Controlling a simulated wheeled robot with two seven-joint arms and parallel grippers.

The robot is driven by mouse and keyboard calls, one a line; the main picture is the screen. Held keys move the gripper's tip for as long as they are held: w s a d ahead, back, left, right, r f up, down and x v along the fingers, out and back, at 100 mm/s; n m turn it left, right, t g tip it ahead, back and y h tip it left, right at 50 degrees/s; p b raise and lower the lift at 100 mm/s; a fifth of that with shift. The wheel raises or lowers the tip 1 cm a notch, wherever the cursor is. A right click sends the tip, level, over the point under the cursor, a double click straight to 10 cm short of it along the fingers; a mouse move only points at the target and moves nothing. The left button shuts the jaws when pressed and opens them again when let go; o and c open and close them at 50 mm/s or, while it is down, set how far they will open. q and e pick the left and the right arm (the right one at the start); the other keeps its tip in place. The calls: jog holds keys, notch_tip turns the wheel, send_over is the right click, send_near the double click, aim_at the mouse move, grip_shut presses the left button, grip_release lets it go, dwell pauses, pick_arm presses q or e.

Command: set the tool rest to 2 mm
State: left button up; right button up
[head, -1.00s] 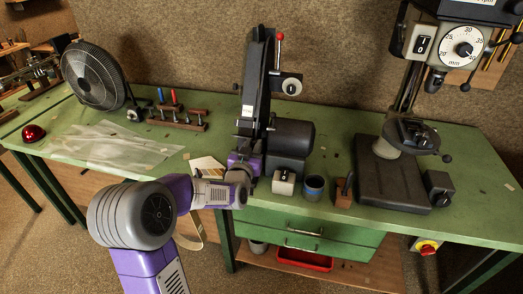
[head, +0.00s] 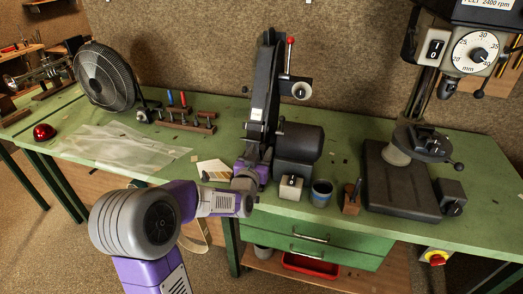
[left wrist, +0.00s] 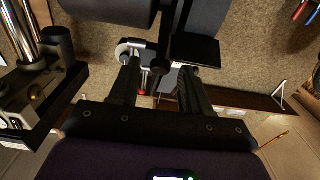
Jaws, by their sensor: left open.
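The black belt grinder (head: 262,105) stands upright near the middle of the bench, with a red-knobbed lever beside it. My left gripper (head: 252,153) is at the front of the grinder's lower belt section, and its fingers are partly hidden in the head view. In the left wrist view the gripper (left wrist: 158,70) is open, with its two dark fingers apart. A flat black plate, which looks like the tool rest (left wrist: 195,49), lies just beyond the fingertips. I see nothing clamped between the fingers. The gap at the belt is too small to read. My right gripper is not in view.
A drill press base (head: 398,185) stands to the right, a fan (head: 104,76) to the left. Plastic sheeting (head: 120,147) covers the left bench.

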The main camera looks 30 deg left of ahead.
pick_arm(q)
jog(key=v, duration=0.6)
jog(key=shift+w, duration=0.1)
dwell(0.3)
